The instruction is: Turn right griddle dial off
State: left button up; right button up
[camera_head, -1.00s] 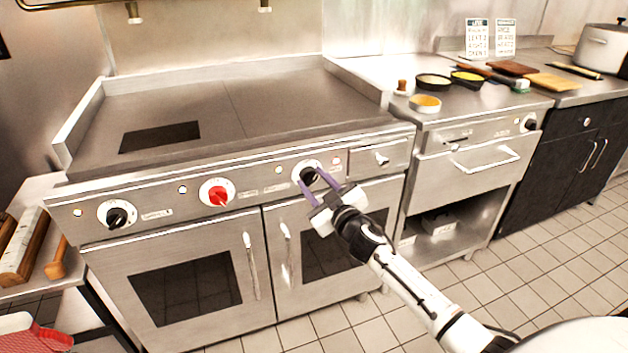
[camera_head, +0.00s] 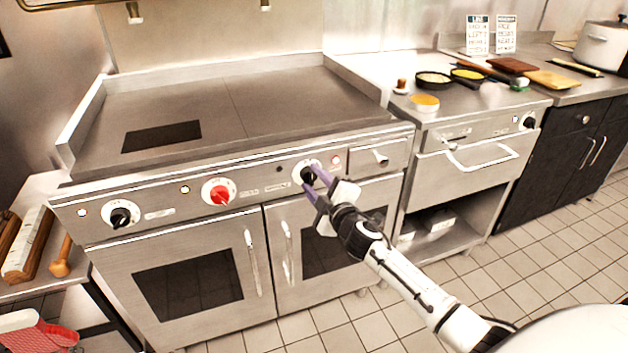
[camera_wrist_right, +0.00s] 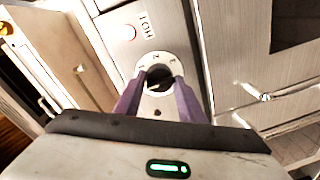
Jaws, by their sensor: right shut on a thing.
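The right griddle dial (camera_head: 306,173) is a black knob on a white round plate on the griddle's front panel, right of a red dial (camera_head: 218,192) and a black left dial (camera_head: 121,217). My right gripper (camera_head: 312,180) reaches it from the front, with its purple fingers on either side of the knob, shut on it. In the right wrist view the knob (camera_wrist_right: 158,76) sits between the two finger ends; the fingers partly cover the plate. The knob's exact pointer direction is hard to read. My left gripper is not in view.
The griddle top (camera_head: 250,105) is clear. Oven doors with upright handles (camera_head: 251,262) lie below the panel. A side table with wooden rolls (camera_head: 28,245) stands at left.

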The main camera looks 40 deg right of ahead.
jog(key=shift+d, duration=0.1)
dwell(0.4)
jog(key=o, duration=1)
jog(key=s, duration=0.3)
jog(key=s+a, duration=0.1)
jog(key=s, duration=0.2)
jog(key=s+a, duration=0.1)
jog(key=s, duration=0.3)
jog(key=shift+s+r+p, duration=0.1)
jog(key=shift+r+p, duration=0.25)
jog(key=shift+r, duration=0.05)
jog(key=s+a+f+m+g+y, duration=0.1)
jog(key=s+a+f+m+g, duration=0.1)
jog(key=s+a+f, duration=0.4)
jog(key=s+a+f+m+g+y, duration=0.1)
jog(key=s+a+f+m+g, duration=0.1)
jog(key=s+a+f, duration=0.5)
jog(key=s+a+f+m+g+y, duration=0.1)
jog(key=s+a+f, duration=0.2)
jog(key=s, duration=0.1)
jog(key=s+a+f+m+g+y, duration=0.1)
jog(key=s+a+f+g, duration=0.1)
jog(key=s+a+f, duration=0.1)
jog(key=s+a+f+m+g+y, duration=0.1)
jog(key=s+a+f+m, duration=0.1)
jog(key=s+a, duration=0.2)
jog(key=shift+s+a+f+y, duration=0.1)
jog(key=shift+s+f+y, duration=0.25)
jog(key=shift+s, duration=0.35)
